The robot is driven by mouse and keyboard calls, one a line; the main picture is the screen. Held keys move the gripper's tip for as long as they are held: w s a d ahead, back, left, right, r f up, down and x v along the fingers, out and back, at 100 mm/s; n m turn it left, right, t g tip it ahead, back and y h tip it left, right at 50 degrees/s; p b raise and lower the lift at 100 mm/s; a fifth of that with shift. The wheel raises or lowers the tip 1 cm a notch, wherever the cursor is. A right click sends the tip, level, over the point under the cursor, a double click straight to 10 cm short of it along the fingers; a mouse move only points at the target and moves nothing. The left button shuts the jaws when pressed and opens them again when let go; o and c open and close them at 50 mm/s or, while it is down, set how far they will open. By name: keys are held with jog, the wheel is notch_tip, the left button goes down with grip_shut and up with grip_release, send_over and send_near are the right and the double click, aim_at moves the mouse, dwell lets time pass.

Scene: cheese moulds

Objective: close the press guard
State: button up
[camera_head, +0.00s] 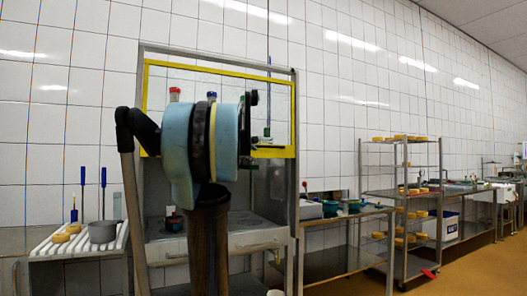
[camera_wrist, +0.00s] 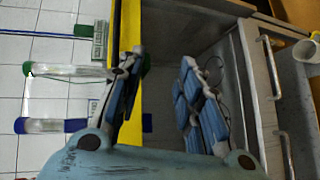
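The press guard (camera_head: 293,110) is a clear panel in a yellow frame on the upper front of the grey press cabinet. It is raised, with the opening below its bottom bar (camera_head: 275,152) uncovered. My gripper (camera_head: 252,118) is in front of the guard's lower right part, mostly hidden by my blue wrist in the head view. In the wrist view, my gripper (camera_wrist: 163,62) has its two padded fingers spread with nothing between them. The left finger overlaps the yellow bar (camera_wrist: 127,30); the right finger is over the cabinet opening. I cannot tell whether either touches the bar.
The cabinet's worktop (camera_head: 240,222) and drawer (camera_head: 255,240) lie below the opening. Drawer handles (camera_wrist: 272,65) show in the wrist view. A slatted rack (camera_head: 70,245) with a pot stands left. A side table (camera_head: 345,215) and a shelf trolley (camera_head: 405,200) with cheeses stand right.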

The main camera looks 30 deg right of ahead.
aim_at(264, 147)
jog(key=w+d+r+n+t, duration=0.1)
jog(key=w+d+r+n, duration=0.1)
jog(key=w+d+r, duration=0.3)
jog(key=shift+h, duration=0.3)
jog(key=x, duration=1)
jog(key=r+x, duration=0.1)
jog(key=x, duration=0.4)
jog(key=shift+w+d, duration=0.1)
jog(key=shift+d, duration=0.05)
grip_shut()
